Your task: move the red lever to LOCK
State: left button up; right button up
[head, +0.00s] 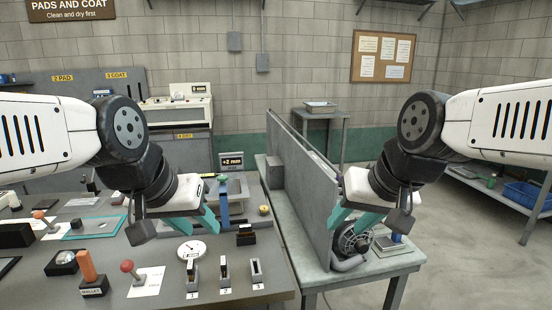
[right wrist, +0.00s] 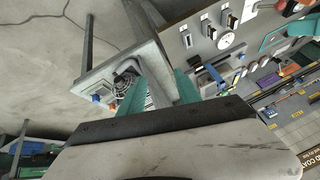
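A red ball knob on a short stick (head: 127,266) stands on a white card at the front left of the grey bench. Another stick with an orange-red knob (head: 39,214) stands on a white card further left and back. I cannot read LOCK on either card, nor tell which stick is the red lever. My left gripper (head: 196,222) is open and empty above the bench, right of both knobs and apart from them. My right gripper (head: 357,220) is open by the right side table, far from the knobs; its spread teal fingers show in the right wrist view (right wrist: 160,88).
A round metal fan-like part (head: 352,241) is near my right fingers. A dial (head: 192,250), numbered slots and an orange-handled mallet (head: 88,268) crowd the bench front.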

aim_at(126, 267)
jog(key=j+u, duration=0.1)
jog(key=u, duration=0.35)
jog(key=i+u, duration=0.15)
jog(key=u, duration=0.8)
jog(key=i+j, duration=0.05)
